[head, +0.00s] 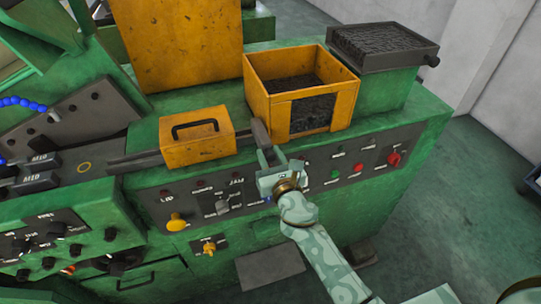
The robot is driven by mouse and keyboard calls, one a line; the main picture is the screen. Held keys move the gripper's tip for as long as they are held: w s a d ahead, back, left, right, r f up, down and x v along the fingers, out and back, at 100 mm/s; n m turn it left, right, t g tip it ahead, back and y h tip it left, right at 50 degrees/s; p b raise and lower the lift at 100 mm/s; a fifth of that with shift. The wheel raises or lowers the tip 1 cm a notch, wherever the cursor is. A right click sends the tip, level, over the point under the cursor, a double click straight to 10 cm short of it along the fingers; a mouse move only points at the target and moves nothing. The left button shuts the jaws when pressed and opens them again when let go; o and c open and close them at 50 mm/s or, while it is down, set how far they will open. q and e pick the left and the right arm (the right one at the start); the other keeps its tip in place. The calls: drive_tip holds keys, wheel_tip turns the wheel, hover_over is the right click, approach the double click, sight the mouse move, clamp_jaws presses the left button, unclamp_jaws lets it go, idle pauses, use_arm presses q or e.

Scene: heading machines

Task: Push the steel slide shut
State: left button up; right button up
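A dark steel bar (135,162), which looks like the slide, runs along the green machine's top edge and passes at the yellow box with a black handle (197,137). A grey upright plate (261,132) stands at the bar's right end, between that box and the yellow bin. My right gripper (267,154) is just below and in front of this plate, at the top edge of the control panel. Its fingertips are close to the plate; whether they touch it, and how far apart they are, I cannot tell. My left gripper is out of view.
The yellow bin (257,99) with dark small pieces stands right of the plate. A dark-topped green box (388,83) stands at the back right. Below is the control panel (345,165) with knobs and buttons. Open floor (480,200) lies to the right.

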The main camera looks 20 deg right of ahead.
clamp_jaws()
drive_tip(key=w+b, duration=0.1)
drive_tip(key=w, duration=0.4)
drive_tip(key=shift+w, duration=0.15)
drive_tip(key=shift+r, duration=0.1)
drive_tip(key=shift+o, duration=1.8)
unclamp_jaws()
drive_tip(key=shift+o, duration=0.6)
drive_tip(key=shift+w+a, duration=0.1)
drive_tip(key=shift+s, duration=0.5)
drive_tip(key=s, duration=1.5)
drive_tip(key=shift+s+d, duration=0.15)
drive_tip(key=shift+d, duration=0.15)
